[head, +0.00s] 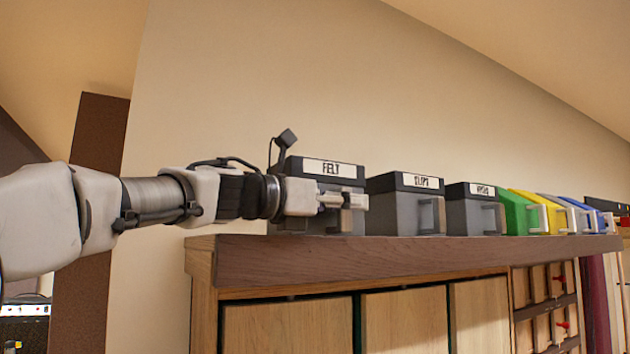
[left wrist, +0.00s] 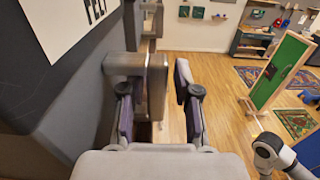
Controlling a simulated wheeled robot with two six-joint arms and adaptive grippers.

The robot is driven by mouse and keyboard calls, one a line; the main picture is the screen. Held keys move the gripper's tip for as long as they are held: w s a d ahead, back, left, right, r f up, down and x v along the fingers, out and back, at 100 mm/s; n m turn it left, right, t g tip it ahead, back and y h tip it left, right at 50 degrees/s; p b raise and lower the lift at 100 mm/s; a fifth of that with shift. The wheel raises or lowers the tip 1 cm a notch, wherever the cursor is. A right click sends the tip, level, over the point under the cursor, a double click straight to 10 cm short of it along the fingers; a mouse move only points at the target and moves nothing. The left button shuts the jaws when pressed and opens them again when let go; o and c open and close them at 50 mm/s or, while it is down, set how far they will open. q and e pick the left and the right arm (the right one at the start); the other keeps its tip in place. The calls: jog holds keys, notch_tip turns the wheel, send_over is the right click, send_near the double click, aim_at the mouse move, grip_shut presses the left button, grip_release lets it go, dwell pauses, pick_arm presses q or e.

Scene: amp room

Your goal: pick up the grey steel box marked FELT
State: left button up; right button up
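The grey steel box marked FELT (head: 318,226) stands upright on top of the wooden cabinet, with a dark lid and a white label. In the left wrist view its grey wall (left wrist: 72,95) fills the left side, and its metal handle (left wrist: 157,88) sticks out. My left gripper (head: 340,201) is at the front of the box, covering part of it. In the left wrist view the fingers of my left gripper (left wrist: 156,92) are apart, with the handle bar between them. A gap shows between the bar and the right finger. My right gripper is not in view.
The wooden cabinet (head: 420,256) carries a row of boxes. Right of FELT stand two similar grey boxes (head: 405,213) (head: 473,214), then green (head: 516,214), yellow (head: 553,215) and blue ones. Open wooden floor (left wrist: 215,85) lies in front.

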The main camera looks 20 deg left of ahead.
pick_arm(q)
jog(key=shift+f, duration=0.1)
jog(key=shift+w, duration=0.1)
grip_shut()
